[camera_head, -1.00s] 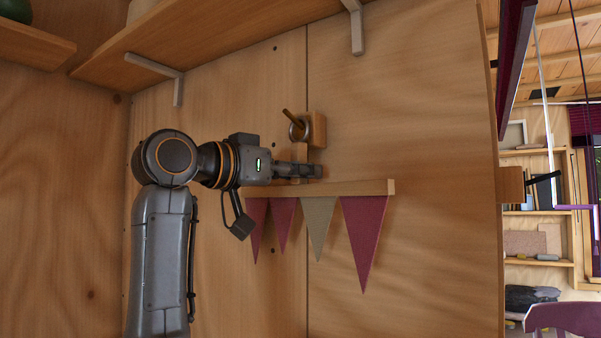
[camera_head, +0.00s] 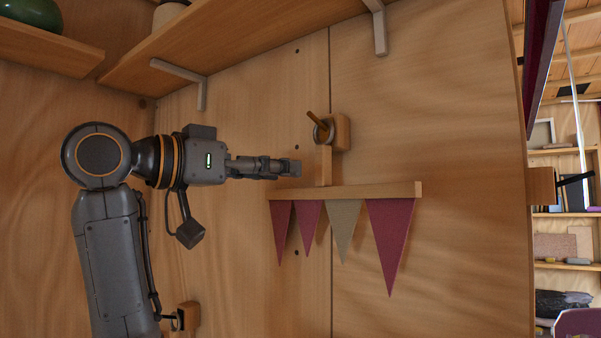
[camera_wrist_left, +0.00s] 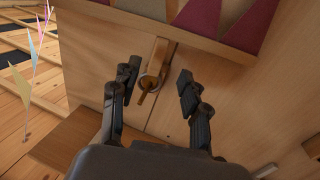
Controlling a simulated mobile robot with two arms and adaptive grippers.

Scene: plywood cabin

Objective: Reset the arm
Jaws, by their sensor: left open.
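My left arm comes in from the left in the head view, with its left gripper (camera_head: 290,168) in front of the plywood wall. The gripper is open and empty. In the left wrist view its two fingers (camera_wrist_left: 157,84) stand apart, with a wooden wall peg (camera_wrist_left: 153,70) seen between and beyond them. In the head view the peg holder (camera_head: 340,132) sits on the wall just right of and above the fingertips, apart from them. A wooden rail with pennants (camera_head: 350,191) is below and right of the gripper. My right gripper is not in view.
A wooden shelf (camera_head: 240,45) on metal brackets (camera_head: 381,32) runs above the arm. Another small wall holder (camera_head: 190,314) is at lower left. The wall right of the pennants is bare. An opening at the right shows shelves (camera_head: 565,265) beyond.

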